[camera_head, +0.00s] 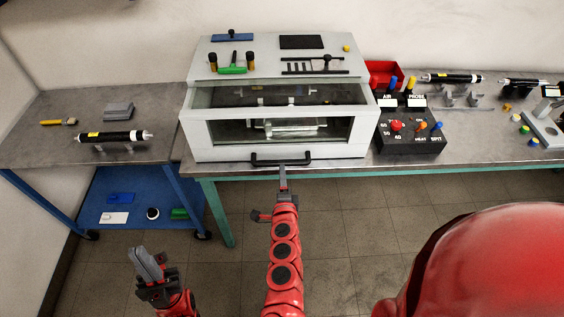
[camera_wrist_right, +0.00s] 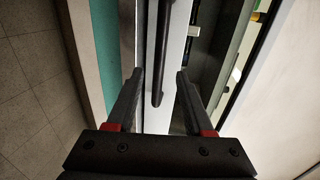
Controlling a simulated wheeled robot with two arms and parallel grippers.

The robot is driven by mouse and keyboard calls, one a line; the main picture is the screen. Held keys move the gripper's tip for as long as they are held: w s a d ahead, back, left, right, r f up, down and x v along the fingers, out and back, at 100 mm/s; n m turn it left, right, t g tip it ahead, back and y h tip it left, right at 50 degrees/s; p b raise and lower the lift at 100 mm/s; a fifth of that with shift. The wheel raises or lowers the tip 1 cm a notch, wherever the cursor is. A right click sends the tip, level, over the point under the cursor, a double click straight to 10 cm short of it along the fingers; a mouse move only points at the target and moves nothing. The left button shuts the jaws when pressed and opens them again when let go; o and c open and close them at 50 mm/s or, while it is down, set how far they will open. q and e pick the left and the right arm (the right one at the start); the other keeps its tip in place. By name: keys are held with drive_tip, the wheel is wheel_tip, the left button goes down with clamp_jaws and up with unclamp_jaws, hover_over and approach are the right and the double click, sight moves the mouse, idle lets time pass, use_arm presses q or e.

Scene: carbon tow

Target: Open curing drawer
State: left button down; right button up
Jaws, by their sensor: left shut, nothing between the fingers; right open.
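The curing drawer is the windowed front (camera_head: 205,150) of a pale grey cabinet (camera_head: 192,96) on the bench. It looks shut, with a black bar handle (camera_head: 262,161) low on its front. My right gripper (camera_head: 283,168) is open at the handle, coming from the front. In the right wrist view, the handle (camera_wrist_right: 164,50) lies between the open fingers of the right gripper (camera_wrist_right: 160,74), with visible gaps on both sides. My left gripper (camera_head: 143,262) is shut and empty, low in front of the left table, away from the drawer.
Small tools lie on the cabinet top. A black control box (camera_head: 408,145) with knobs and a red bin (camera_head: 382,72) stand right of the cabinet. A black cylinder (camera_head: 110,137) rests on the left table. Floor in front of the bench is clear.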

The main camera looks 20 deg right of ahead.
sight(282, 162)
drive_tip(key=shift+p+x, duration=0.5)
drive_tip(key=shift+x, duration=3.05)
drive_tip(key=shift+d, duration=0.1)
clamp_jaws()
